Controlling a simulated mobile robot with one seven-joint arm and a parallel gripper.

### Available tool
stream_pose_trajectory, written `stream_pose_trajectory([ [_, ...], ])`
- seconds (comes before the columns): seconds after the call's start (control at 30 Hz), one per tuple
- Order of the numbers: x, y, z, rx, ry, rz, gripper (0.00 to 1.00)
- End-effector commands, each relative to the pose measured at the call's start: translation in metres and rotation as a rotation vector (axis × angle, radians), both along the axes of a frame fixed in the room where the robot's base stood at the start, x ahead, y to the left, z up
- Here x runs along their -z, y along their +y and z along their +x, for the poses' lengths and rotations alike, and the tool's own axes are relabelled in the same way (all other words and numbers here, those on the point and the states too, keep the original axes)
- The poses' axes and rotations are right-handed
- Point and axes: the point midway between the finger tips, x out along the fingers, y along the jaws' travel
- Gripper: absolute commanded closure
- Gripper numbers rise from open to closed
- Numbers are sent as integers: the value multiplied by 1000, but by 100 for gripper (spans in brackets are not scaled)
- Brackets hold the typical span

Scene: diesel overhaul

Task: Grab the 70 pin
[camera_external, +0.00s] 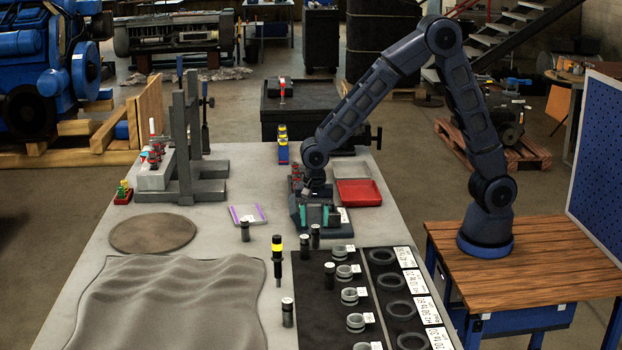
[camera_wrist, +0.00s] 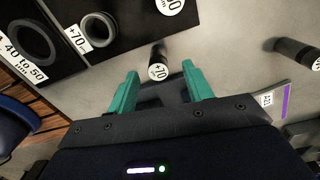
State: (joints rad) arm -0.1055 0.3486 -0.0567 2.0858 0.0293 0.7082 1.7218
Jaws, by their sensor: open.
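The 70 pin (camera_wrist: 158,58) is a dark upright cylinder with a white end marked +70. In the wrist view it stands at the top centre, seen between the tips of my gripper (camera_wrist: 160,74). The teal jaws are apart with nothing held between them. In the external view my gripper (camera_external: 318,216) is low over the table, just behind a dark white-topped pin (camera_external: 315,238) that appears to be the same one. I cannot tell exactly how far the jaws are from it.
A black mat (camera_external: 308,320) with labelled rings lies to the right. Another pin (camera_external: 245,232) stands left, by a purple-edged card (camera_external: 262,211). A red tray (camera_external: 358,192) sits behind the gripper.

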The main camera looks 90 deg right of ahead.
Motion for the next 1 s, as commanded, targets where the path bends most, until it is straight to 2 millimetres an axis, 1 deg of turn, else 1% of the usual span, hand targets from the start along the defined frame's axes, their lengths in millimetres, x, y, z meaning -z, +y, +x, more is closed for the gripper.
stream_pose_trajectory([
  [0.03,7,0,-1,0,3,-1,49],
  [0.1,14,0,-1,0,1,0,49],
  [0.27,22,-1,-1,0,1,0,49],
  [0.37,31,-2,-2,0,1,0,49],
  [0.5,51,-5,-4,1,3,0,49],
  [0.63,66,-4,-4,-1,2,0,49],
  [0.77,72,-4,-4,-2,-1,1,49],
  [0.97,72,-4,-4,-2,-2,1,49],
  [1.0,72,-4,-4,-2,-2,1,53],
])
